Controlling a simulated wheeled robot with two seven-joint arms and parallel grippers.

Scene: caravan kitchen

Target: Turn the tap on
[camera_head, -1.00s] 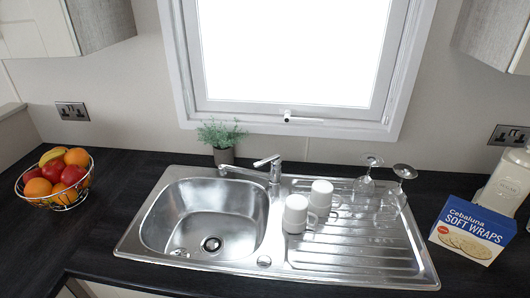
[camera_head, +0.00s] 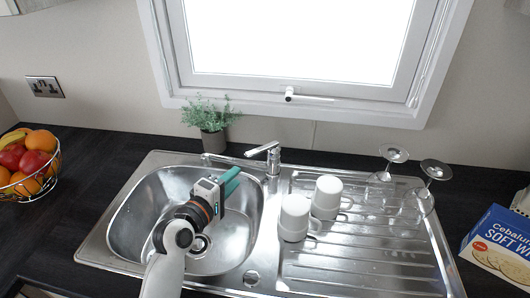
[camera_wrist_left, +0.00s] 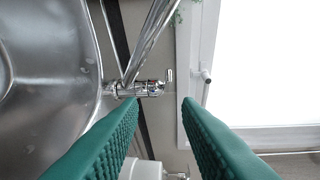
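The chrome tap (camera_head: 273,163) stands at the back of the sink, between bowl and drainer. Its spout points left over the bowl and its lever (camera_head: 262,149) sits on top. My left gripper (camera_head: 231,180), with teal fingers, is over the bowl, to the left of the tap and nearer to me. In the left wrist view the left gripper (camera_wrist_left: 160,104) is open, with nothing between its fingers. The tap (camera_wrist_left: 140,88) shows beyond the fingertips there, not touched. My right gripper is not in view.
Two white cups (camera_head: 326,197) and two upturned glasses (camera_head: 432,178) stand on the drainer (camera_head: 345,260), right of the tap. A potted plant (camera_head: 211,125) stands behind the bowl. A fruit basket (camera_head: 28,180) is at left and a blue box (camera_head: 498,245) at right.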

